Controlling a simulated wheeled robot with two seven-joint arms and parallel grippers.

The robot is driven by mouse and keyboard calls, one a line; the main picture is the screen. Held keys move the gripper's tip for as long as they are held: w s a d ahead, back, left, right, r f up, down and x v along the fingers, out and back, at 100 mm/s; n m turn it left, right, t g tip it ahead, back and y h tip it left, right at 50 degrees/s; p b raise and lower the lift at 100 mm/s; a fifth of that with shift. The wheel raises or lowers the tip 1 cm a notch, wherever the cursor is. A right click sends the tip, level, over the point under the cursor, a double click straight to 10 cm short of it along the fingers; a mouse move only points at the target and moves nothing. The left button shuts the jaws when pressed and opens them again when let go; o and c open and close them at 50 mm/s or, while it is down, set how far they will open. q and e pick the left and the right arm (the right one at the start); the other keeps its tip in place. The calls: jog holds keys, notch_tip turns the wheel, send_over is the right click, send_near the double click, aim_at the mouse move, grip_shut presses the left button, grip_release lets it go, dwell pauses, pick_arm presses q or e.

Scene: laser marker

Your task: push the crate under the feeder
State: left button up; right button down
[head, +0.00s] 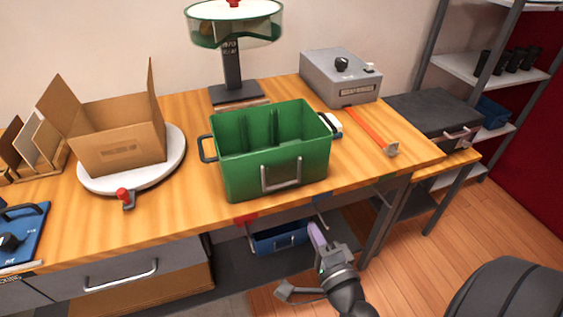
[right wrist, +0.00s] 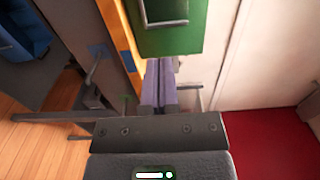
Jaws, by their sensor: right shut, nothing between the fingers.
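The green crate (head: 275,170) stands upright on the wooden table, near its front edge, with a grey handle on its front and another on its left side. The feeder (head: 235,30), a round green-rimmed hopper on a dark stand, is behind it; the crate sits in front of the feeder's base. My right gripper (head: 316,236) is shut and empty, in front of the table edge and lower than the crate. In the right wrist view its pale purple fingers (right wrist: 160,85) are together, with the crate (right wrist: 170,40) just beyond them; contact cannot be told. My left gripper is out of view.
An open cardboard box (head: 120,135) stands on a round white turntable (head: 95,183) at the left. A grey machine (head: 340,78) and an orange-handled tool (head: 372,130) lie right of the crate. A blue bin (head: 280,240) is under the table. Wood shows bare between turntable and crate.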

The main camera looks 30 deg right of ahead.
aim_at(286, 177)
jog(key=b+x, duration=0.1)
jog(key=x, duration=1.2)
jog(key=shift+w, duration=0.2)
pick_arm(q)
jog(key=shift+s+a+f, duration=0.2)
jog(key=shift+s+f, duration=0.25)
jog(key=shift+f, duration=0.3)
jog(key=shift+b, duration=0.3)
pick_arm(e)
jog(key=shift+w, duration=0.15)
